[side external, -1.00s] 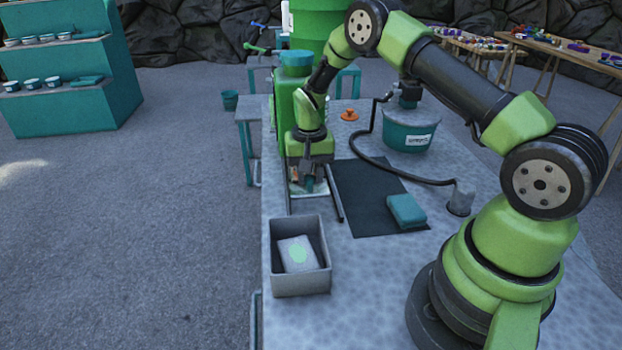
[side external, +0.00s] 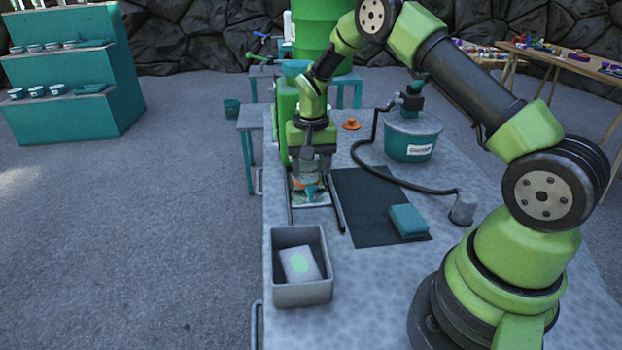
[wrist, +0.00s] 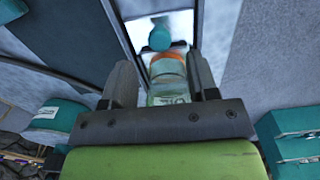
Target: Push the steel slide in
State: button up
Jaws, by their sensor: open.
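The steel slide (wrist: 177,22) is a bright plate between two dark rails in the wrist view, with a teal knob (wrist: 159,38) on it. In the side view, the slide (side external: 322,198) lies on the bench in front of the green machine (side external: 287,110), below my gripper (side external: 309,168). A clear glass jar (wrist: 168,88) with an orange band at its top appears between my gripper's fingers (wrist: 161,66). The fingers are apart, with gaps beside the jar; I cannot tell its exact height relative to them. The machine's inner side is hidden.
A grey bin (side external: 301,291) holding a pale block stands just in front of the rails. A dark mat (side external: 362,207) with a teal folded cloth (side external: 408,221) lies to the right. Behind are a teal tub (side external: 411,145) with a black hose and an orange knob (side external: 351,124).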

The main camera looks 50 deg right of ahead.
notch_tip(320, 180, up, 6)
jog(key=shift+f, duration=0.15)
jog(key=s+a+r+n+t, duration=0.1)
jog(key=s+a+r+t, duration=0.1)
jog(key=s+a+r, duration=0.35)
jog(key=s+a+r+n+t, duration=0.1)
jog(key=s+a+r, duration=0.1)
jog(key=r, duration=0.7)
jog(key=s+a+r+n+t+y, duration=0.1)
jog(key=s+a+t, duration=0.1)
jog(key=s, duration=0.6)
jog(key=s+a+r+n+t+y, duration=0.1)
jog(key=s+a+r+n+t, duration=0.1)
jog(key=s, duration=0.5)
jog(key=shift+s+a+r, duration=0.2)
jog(key=shift+s+a, duration=0.15)
jog(key=shift+a, duration=0.5)
